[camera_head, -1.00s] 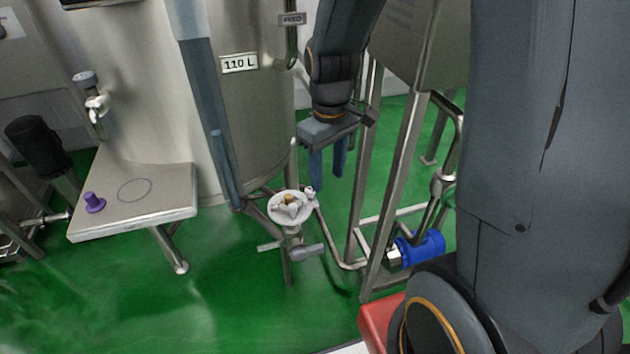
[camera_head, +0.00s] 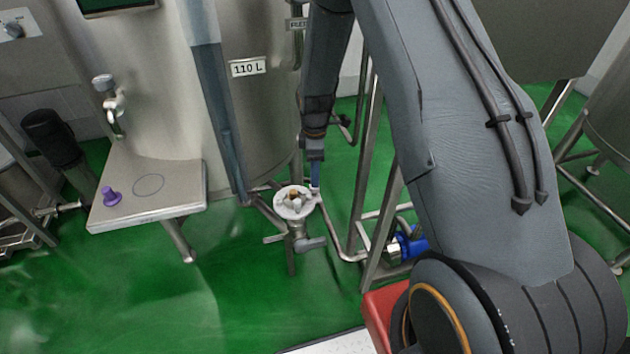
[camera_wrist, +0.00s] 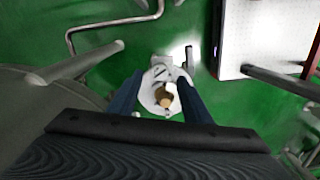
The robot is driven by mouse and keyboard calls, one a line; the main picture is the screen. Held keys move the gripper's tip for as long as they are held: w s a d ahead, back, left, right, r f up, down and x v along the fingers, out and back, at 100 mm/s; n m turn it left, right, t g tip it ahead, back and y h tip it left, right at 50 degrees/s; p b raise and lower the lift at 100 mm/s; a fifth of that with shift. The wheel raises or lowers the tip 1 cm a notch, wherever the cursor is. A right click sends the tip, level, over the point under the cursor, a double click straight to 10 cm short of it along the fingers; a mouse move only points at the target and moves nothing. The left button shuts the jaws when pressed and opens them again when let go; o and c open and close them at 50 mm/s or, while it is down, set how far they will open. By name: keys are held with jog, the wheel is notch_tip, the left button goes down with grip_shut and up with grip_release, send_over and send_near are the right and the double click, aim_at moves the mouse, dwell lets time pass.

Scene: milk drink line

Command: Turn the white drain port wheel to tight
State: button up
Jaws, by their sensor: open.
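The white drain port wheel (camera_head: 295,203) sits on top of a metal port under the tank, with lobes and a brass-coloured centre. In the wrist view the wheel (camera_wrist: 160,91) lies just beyond and between my fingers. My gripper (camera_head: 315,186) points down above the wheel's right rear side in the head view, its two blue fingers overlapping there. My gripper is open in the wrist view (camera_wrist: 160,100), with one finger on each side of the wheel. I cannot tell whether either finger touches it. The wheel's near edge is partly hidden in the wrist view.
The steel tank (camera_head: 246,120) labelled 110 L stands behind the port. Frame legs and a blue fitting (camera_head: 412,243) stand at right. Green floor (camera_head: 230,290) is clear in front.

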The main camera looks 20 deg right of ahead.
jog(key=shift+f+p, duration=0.4)
jog(key=shift+f, duration=1.9)
jog(key=shift+c, duration=0.4)
jog(key=c, duration=1)
jog(key=shift+o, duration=0.2)
